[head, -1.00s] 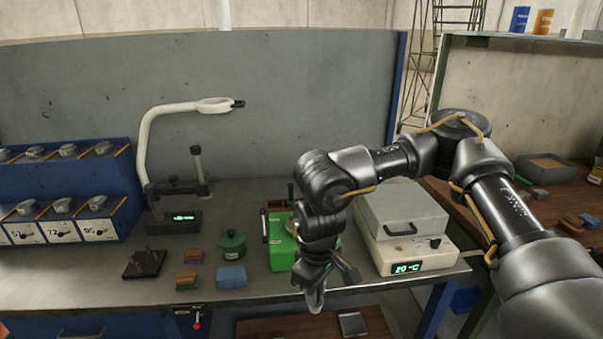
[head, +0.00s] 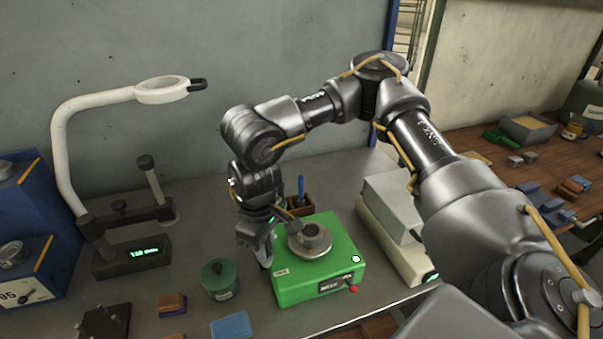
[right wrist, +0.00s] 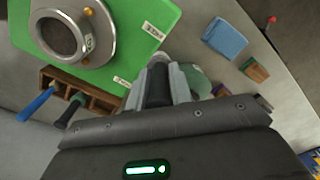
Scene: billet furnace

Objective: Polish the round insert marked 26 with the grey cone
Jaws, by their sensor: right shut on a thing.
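The round insert (head: 311,237) is a grey metal ring on a round plate on top of the green machine (head: 345,262). It also shows in the right wrist view (right wrist: 82,28), with a small tag whose number is too small to read surely. My right gripper (head: 259,250) points down at the left side of the green machine, beside the insert and apart from it. In the right wrist view it (right wrist: 165,85) is shut on a small grey piece, the grey cone (right wrist: 160,60), mostly hidden by the fingers. My left gripper is not in view.
A green round jar (head: 220,279), a blue block (head: 231,326) and brown blocks (head: 172,304) lie left of the machine. A magnifier lamp (head: 62,150) and a digital gauge (head: 130,256) stand further left. A white heater box (head: 395,240) stands right.

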